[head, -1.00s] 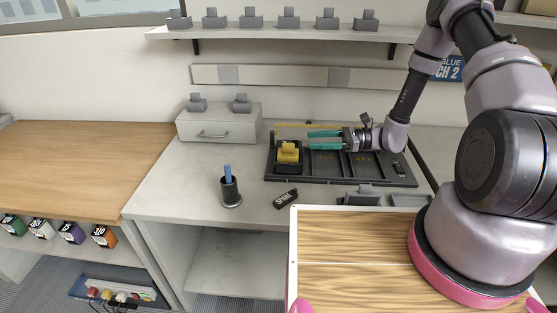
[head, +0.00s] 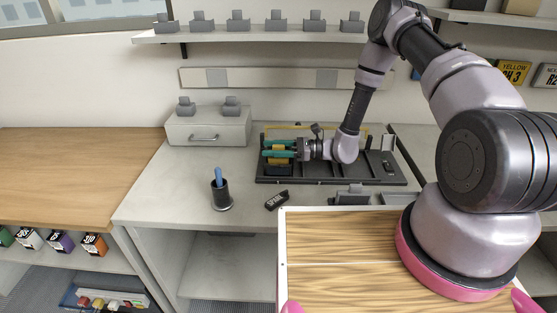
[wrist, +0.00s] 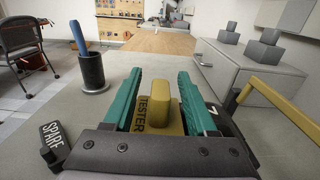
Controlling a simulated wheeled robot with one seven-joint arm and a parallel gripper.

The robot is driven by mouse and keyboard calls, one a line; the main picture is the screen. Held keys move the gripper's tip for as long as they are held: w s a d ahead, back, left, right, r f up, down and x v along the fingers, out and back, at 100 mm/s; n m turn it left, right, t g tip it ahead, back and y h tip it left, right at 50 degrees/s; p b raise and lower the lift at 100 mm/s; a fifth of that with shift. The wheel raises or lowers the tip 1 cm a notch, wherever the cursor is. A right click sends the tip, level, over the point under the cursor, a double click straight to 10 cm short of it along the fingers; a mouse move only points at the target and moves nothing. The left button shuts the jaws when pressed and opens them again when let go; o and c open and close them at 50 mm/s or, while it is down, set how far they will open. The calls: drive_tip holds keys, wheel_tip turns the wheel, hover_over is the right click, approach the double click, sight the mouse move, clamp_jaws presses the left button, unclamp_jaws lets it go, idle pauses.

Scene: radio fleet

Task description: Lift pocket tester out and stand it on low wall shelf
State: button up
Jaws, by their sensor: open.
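The pocket tester is a yellow block lettered TESTER; it shows in the wrist view (wrist: 161,106) and, partly hidden, in the head view (head: 279,159). It sits at the left end of a black tray (head: 330,180) on the grey counter. My gripper (head: 278,152) is open, its two green fingers on either side of the tester's raised yellow part, with visible gaps in the wrist view. A long low wall shelf (head: 250,37) runs above the counter with several grey holders on it.
A grey drawer box (head: 207,128) with two grey holders stands behind left of the tray. A black cup (head: 221,195) with a blue stick and a black SPARE tag (head: 277,200) lie left and in front. A yellow bar (wrist: 290,112) runs along the tray's back.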

drive_tip(key=shift+a, duration=0.45)
clamp_jaws()
